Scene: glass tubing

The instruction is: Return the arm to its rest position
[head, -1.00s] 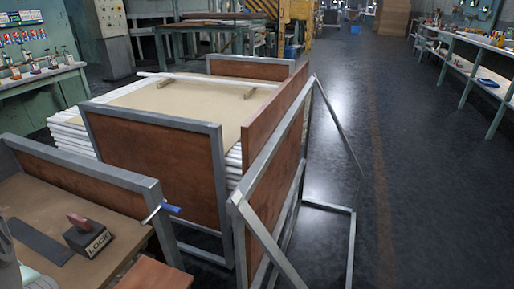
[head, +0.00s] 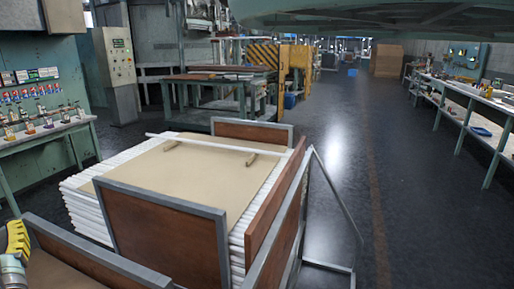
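I cannot make out my gripper in the head view. A yellow ribbed piece with a grey-teal rounded part below it shows at the lower left edge; it may be part of my arm, but I cannot tell. A single white tube (head: 217,143) lies across two small wooden blocks (head: 171,146) on a tan sheet (head: 180,180). The sheet covers a stack of white tubes (head: 86,211) held in a crate with brown panels (head: 160,238) and grey metal frames.
A bench with small bottles (head: 45,135) stands at the left. A long shelf bench (head: 470,110) runs along the right. The dark floor (head: 410,220) between crate and shelf is clear. A large grey-green structure (head: 380,20) hangs across the top right.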

